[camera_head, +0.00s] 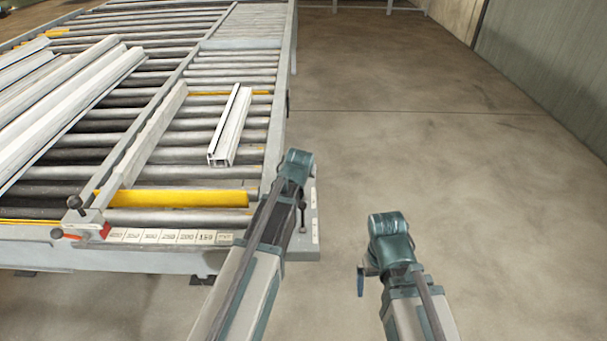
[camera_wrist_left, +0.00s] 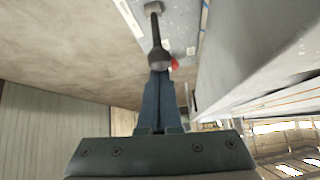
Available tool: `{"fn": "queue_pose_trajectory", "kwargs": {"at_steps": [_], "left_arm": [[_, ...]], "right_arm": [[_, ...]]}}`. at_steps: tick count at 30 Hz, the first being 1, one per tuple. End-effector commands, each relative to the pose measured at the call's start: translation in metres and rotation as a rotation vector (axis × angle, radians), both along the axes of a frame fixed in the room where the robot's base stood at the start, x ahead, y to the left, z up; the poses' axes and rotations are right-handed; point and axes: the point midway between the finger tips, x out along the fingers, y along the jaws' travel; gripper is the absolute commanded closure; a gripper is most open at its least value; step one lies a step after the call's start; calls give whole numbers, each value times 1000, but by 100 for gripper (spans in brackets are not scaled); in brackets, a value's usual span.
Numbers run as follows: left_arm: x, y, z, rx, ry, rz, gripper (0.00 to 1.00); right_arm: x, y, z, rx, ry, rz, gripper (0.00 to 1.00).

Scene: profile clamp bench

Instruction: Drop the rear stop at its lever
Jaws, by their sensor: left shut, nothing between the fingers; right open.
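A lever with a black knob (camera_head: 303,205) stands upright on the grey plate at the table's right front corner, just right of my left arm. What looks like the same lever shows in the left wrist view (camera_wrist_left: 156,35), its knob end at my fingertips; I cannot tell if they touch. My left gripper (camera_wrist_left: 160,78) is shut with nothing between its fingers; the arm hides it in the head view. A yellow bar (camera_head: 185,198) lies across the front rollers. My right gripper (camera_head: 362,281) is open and empty over the floor, right of the table.
A short white profile (camera_head: 231,125) lies on the rollers, and long white profiles (camera_head: 65,95) lie farther left. A block with a black-knobbed handle (camera_head: 75,204) sits at the front left, beside a number scale (camera_head: 170,237). The floor (camera_head: 440,130) at right is clear.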

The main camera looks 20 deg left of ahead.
Motion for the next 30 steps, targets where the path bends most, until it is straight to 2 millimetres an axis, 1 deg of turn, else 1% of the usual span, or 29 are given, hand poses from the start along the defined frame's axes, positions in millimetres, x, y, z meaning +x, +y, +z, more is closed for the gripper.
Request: {"fn": "queue_pose_trajectory", "kwargs": {"at_steps": [1,8,30], "left_arm": [[-7,-2,-2,4,-12,0,100],[-15,-5,-1,4,-14,0,100],[-21,-6,-4,2,-7,0,100]], "right_arm": [[0,0,-4,0,0,0,0],[0,0,-4,0,0,0,0],[0,0,-5,0,0,0,0]]}}
